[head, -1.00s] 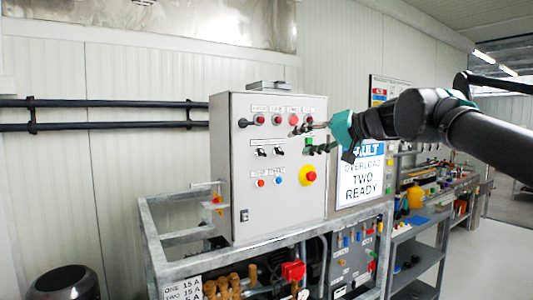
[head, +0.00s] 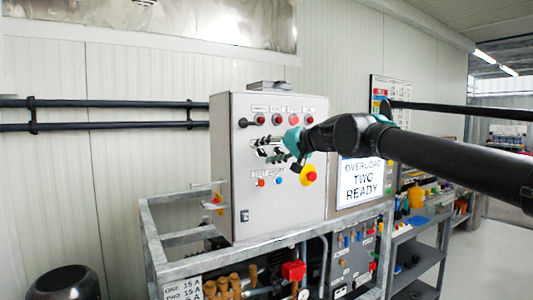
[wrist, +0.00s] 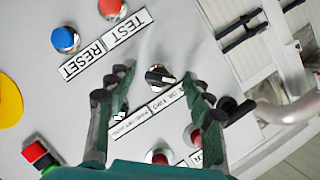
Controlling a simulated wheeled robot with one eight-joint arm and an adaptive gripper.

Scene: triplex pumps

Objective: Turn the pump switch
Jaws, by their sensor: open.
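A black rotary switch (wrist: 159,77) on the grey control box stands between my gripper's fingertips (wrist: 160,82) in the wrist view, with clear space on both sides. A second black rotary switch (wrist: 123,112) is partly hidden behind the left finger. Small white labels lie beside both; their text is hard to read. My gripper is open and empty. In the head view my gripper (head: 270,152) is in front of the switch row on the grey control box (head: 245,200), and it hides part of that row. Whether it touches the panel cannot be told.
Red and blue push buttons (head: 270,181) and a yellow-ringed emergency stop (head: 308,175) sit below the switches. Red-capped indicators (head: 276,119) run along the top. A metal frame (head: 250,247) supports the box.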

